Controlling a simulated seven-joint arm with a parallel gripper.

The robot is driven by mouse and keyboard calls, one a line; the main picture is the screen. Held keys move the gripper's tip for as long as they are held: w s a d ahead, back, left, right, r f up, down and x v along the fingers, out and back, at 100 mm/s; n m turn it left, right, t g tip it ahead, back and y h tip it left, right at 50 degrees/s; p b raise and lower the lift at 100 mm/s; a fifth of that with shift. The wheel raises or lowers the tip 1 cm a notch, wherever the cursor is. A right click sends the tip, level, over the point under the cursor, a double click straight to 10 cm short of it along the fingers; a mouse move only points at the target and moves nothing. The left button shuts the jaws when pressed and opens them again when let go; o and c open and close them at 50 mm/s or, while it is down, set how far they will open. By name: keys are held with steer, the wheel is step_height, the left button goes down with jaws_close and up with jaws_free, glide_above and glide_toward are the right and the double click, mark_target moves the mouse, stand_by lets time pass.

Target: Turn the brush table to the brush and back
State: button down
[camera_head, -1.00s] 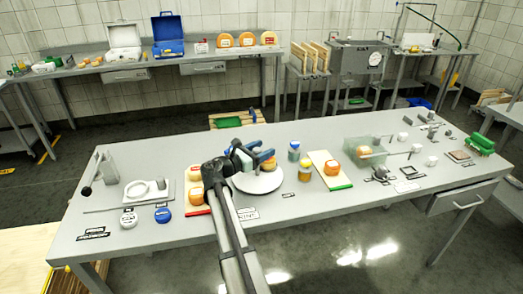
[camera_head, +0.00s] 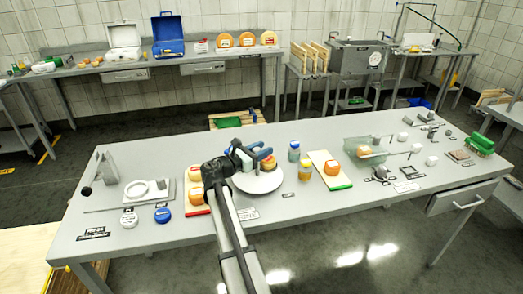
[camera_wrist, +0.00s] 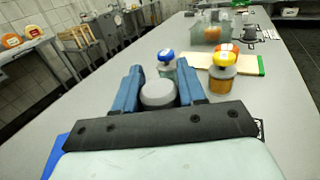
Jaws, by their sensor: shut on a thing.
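The white round turntable (camera_head: 258,182) stands on the near table, left of the middle. In the wrist view my gripper (camera_wrist: 158,85) is shut on a grey round knob (camera_wrist: 158,94) between the fingers. How the knob joins the turntable is hidden. I cannot make out the brush with certainty.
Blue-capped (camera_head: 294,152) and yellow-capped (camera_head: 305,169) jars stand close right of the turntable. A board (camera_head: 322,160) with an orange cheese is beyond them. More cheeses (camera_head: 194,193) lie just left of my arm. A clear bin (camera_head: 362,150) stands further right.

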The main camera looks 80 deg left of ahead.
steer(key=shift+w+d+m+t+h, duration=0.1)
steer(key=shift+m+t+h, duration=0.15)
steer(key=shift+m+h, duration=0.4)
steer(key=shift+s+d+m+t+h, duration=0.1)
steer(key=shift+m+t+h, duration=0.2)
steer(key=shift+h, duration=0.5)
steer(key=shift+w+d+m+t+h, duration=0.1)
steer(key=shift+m+t+h, duration=0.05)
steer(key=shift+m+h, duration=0.5)
steer(key=c, duration=0.7)
jaws_free()
steer(key=shift+c, duration=0.2)
steer(key=v, duration=1.3)
steer(key=shift+s, duration=0.45)
